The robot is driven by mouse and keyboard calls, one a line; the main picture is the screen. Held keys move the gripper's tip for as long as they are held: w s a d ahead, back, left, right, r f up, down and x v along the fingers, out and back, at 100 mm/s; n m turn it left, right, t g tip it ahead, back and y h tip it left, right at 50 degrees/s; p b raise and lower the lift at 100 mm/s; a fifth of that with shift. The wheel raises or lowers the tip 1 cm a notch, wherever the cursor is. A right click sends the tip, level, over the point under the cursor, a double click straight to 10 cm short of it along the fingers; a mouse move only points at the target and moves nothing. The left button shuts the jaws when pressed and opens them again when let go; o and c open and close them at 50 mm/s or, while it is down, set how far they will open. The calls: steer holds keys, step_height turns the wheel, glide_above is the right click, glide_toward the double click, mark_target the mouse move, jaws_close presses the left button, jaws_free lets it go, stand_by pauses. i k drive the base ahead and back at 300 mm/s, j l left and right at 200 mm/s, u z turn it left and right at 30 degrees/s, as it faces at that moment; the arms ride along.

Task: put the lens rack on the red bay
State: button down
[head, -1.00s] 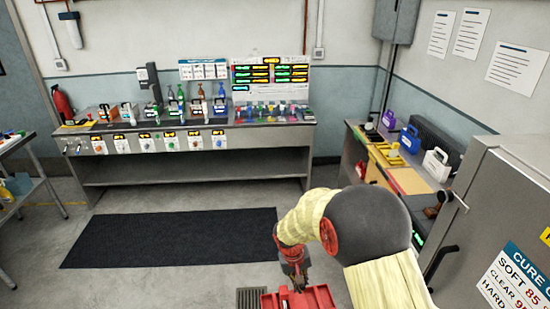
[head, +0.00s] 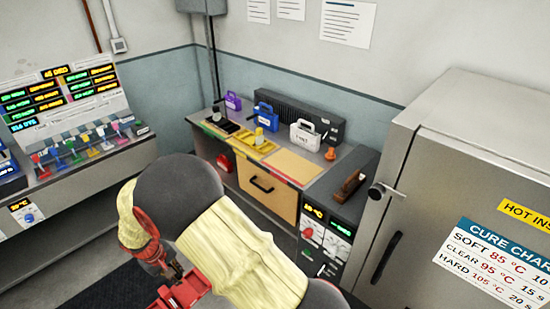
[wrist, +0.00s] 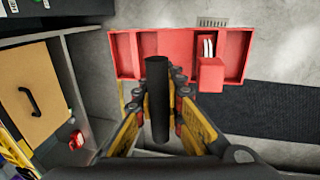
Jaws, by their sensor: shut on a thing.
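My gripper (wrist: 158,115) is shut on the black bar-like handle (wrist: 157,95) of a red rack. I take this red rack (wrist: 125,55) to be the lens rack. It has several open compartments, and pale thin pieces stand in one of them. In the head view the red rack (head: 182,292) shows at the bottom edge, partly cut off, below my gripper (head: 172,272). On the right-hand counter, a tan pad with a reddish edge (head: 292,166) lies bare; it may be the red bay, but I cannot tell surely.
The counter (head: 205,135) also holds a purple carrier (head: 233,101), a blue carrier (head: 266,115), a yellow tray (head: 248,141) and a white carrier (head: 304,133). A wooden-topped tool (head: 349,185) is at its near end. A steel cabinet (head: 470,150) stands right. A bench with colored items (head: 85,145) is left.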

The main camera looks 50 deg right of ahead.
mark_target(293, 165)
steer(key=i+z, duration=0.35)
steer(key=i+j+z, duration=0.25)
steer(key=i+z, duration=0.15)
steer(key=i+j+z, duration=0.35)
steer(key=i+l, duration=0.05)
steer(key=i, duration=0.05)
